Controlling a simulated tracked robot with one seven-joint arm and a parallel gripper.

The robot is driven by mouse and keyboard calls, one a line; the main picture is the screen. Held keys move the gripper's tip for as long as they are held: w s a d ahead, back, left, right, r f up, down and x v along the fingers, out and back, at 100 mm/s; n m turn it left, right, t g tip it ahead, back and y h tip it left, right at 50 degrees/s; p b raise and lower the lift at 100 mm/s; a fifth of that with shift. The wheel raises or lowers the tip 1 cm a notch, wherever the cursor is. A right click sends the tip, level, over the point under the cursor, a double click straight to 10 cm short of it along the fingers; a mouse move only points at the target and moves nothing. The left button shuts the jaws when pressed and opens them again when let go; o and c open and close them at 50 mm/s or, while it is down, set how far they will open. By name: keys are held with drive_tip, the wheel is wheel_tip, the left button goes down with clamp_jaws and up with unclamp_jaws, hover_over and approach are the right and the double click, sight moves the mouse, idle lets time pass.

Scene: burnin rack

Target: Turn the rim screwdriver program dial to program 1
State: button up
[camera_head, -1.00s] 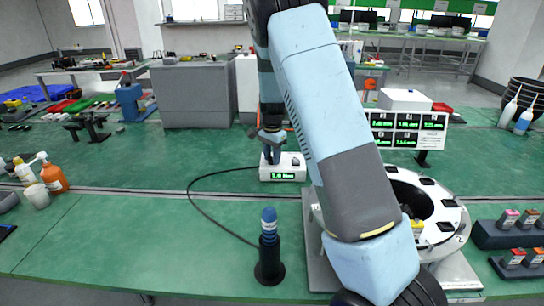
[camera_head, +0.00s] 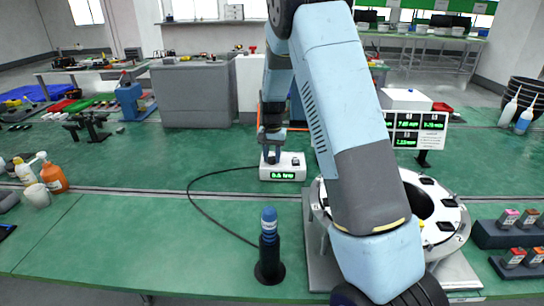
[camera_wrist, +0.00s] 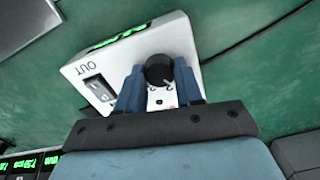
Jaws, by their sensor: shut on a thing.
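The screwdriver controller (camera_head: 283,174) is a small white box with a green readout, standing on the green bench in the head view. In the wrist view the box (camera_wrist: 187,34) shows tilted, with a switch marked OUT. Its black round dial (camera_wrist: 158,66) carries a light pointer mark. My gripper (camera_wrist: 160,76) is shut on the dial, with a blue finger on each side of it. In the head view my gripper (camera_head: 270,157) stands above the box's left part and hides the dial there. The readout looks like 0.6 with a unit, though it is small.
A blue-topped screwdriver (camera_head: 268,225) stands in a black holder in front, with a black cable looping to the controller. A white ring fixture (camera_head: 448,234) stands at right, partly behind my arm. A display board (camera_head: 432,127) is behind it. Bottles (camera_head: 54,177) stand at far left.

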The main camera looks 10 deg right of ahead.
sight(272, 157)
drive_tip(key=shift+n, duration=1)
drive_tip(key=shift+w, duration=0.1)
drive_tip(key=shift+r, duration=0.1)
drive_tip(key=o, duration=1)
drive_tip(key=shift+o, duration=0.2)
wheel_tip(272, 157, up, 14)
drive_tip(key=shift+f, duration=0.25)
